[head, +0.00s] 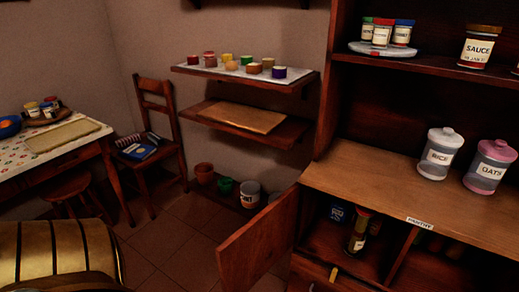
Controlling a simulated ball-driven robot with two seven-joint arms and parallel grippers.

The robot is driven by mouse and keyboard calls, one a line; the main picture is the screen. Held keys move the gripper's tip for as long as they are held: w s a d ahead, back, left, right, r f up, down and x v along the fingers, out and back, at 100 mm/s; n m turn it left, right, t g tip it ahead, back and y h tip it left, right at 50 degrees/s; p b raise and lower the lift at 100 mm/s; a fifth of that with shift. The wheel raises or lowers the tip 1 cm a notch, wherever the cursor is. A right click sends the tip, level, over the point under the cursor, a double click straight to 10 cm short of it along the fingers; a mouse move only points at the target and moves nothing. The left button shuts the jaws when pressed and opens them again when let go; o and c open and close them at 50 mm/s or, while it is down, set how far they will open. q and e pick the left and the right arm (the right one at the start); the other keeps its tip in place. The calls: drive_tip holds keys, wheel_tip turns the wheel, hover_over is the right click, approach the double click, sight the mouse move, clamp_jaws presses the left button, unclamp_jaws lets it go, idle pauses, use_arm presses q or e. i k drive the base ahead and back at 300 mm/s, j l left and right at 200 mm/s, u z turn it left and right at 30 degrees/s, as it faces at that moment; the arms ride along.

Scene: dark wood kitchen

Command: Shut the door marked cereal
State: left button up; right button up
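A wooden cabinet door (258,238) stands open at the lower middle of the head view. It swings out to the left from the cabinet under the counter. No cereal mark can be read on the part of it that shows. The open cabinet (325,240) behind it holds a dark blue packet (338,214) and a jar (358,236). A small label (420,222) sits on the counter's front edge, too small to read surely. Neither of my grippers is in view.
The counter (365,180) carries a RICE jar (438,156) and a pink-lidded OATS jar (488,168). Wall shelves (258,128), pots (249,195) and a chair (155,120) stand at the back. A table (95,142) is at left. Tiled floor (170,240) lies open left of the door.

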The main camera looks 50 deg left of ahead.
sight(243, 258)
drive_tip(key=j+z, duration=0.15)
drive_tip(key=j, duration=0.7)
drive_tip(key=j+z, duration=0.1)
drive_tip(key=j, duration=0.75)
drive_tip(key=k+j+z, duration=0.15)
drive_tip(key=j, duration=0.7)
